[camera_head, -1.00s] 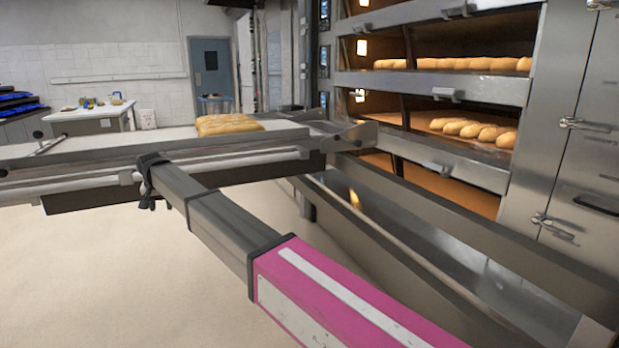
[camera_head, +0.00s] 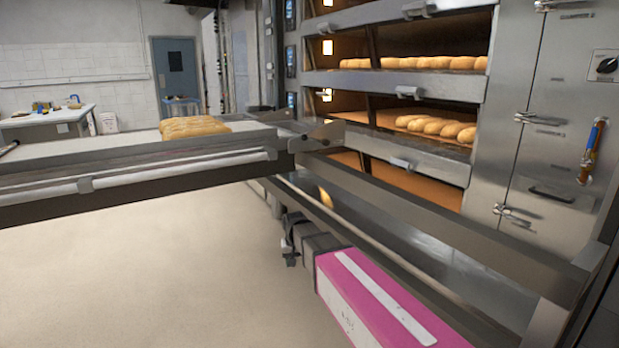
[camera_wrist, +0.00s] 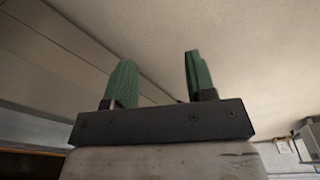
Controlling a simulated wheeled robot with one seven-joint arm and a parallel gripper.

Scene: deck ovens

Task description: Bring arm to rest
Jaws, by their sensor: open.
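My arm, with a pink section, reaches in from the bottom right in the head view. My gripper (camera_head: 290,238) is at its far end, dark and small, below the loader's near rail and left of the oven-side rail. In the wrist view my gripper (camera_wrist: 160,82) shows two green fingers standing apart with nothing between them.
The loader (camera_head: 140,170) crosses the left side, with several loaves (camera_head: 194,127) on its belt. Metal rails (camera_head: 440,225) run along the deck oven (camera_head: 420,82), whose decks hold more loaves. Open floor (camera_head: 130,275) lies at the lower left. A white table (camera_head: 50,118) stands far back.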

